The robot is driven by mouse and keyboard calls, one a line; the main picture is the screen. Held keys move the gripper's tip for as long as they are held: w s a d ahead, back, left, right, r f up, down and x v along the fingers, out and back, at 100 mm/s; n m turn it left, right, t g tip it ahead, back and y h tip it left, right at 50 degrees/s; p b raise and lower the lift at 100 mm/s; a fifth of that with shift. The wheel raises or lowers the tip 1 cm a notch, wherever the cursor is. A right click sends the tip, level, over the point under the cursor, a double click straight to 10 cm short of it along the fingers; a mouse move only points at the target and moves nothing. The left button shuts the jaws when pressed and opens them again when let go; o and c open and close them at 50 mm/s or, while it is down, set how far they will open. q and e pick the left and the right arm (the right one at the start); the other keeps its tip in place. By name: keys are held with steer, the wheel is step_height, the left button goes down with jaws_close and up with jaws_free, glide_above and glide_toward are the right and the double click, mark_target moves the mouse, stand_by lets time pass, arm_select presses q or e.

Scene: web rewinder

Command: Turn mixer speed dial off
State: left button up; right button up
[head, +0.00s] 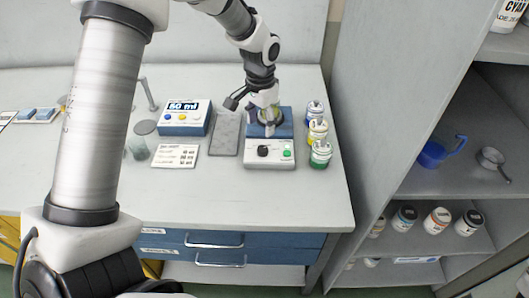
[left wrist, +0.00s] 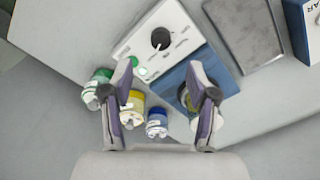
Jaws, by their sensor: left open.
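The mixer (head: 270,165) stands on the bench, with a white front panel and a blue top. Its black speed dial (head: 263,151) sits left of a green button (head: 287,154). In the left wrist view the dial (left wrist: 161,38) has a pale pointer mark, and the green button (left wrist: 142,72) is nearer my fingers. My left gripper (head: 267,124) is open above the mixer's blue part, behind the dial and apart from it. Its two fingers (left wrist: 161,78) also show in the left wrist view. A container (left wrist: 184,97) on the blue part is partly hidden by one finger. My right gripper is not in view.
Blue, yellow and green-labelled jars (head: 319,131) stand close to the mixer's right. A grey slab (head: 225,133) lies to its left, then a blue dispenser (head: 184,117) reading 50 ml and a label card (head: 175,156). A shelf unit (head: 385,110) rises at right. The front bench top is clear.

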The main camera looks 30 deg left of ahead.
mark_target(263, 148)
arm_select(q)
steer(key=shift+w+f+b, duration=0.2)
steer(key=shift+f+b, duration=0.2)
steer(key=shift+f, duration=0.65)
steer(key=shift+w+f, duration=0.25)
step_height(263, 148, down, 6)
steer(key=shift+s+f+p, duration=0.15)
steer(key=shift+p, duration=0.25)
steer(key=shift+f, duration=0.5)
steer(key=shift+r, duration=0.1)
steer(key=shift+c, duration=0.4)
jaws_close()
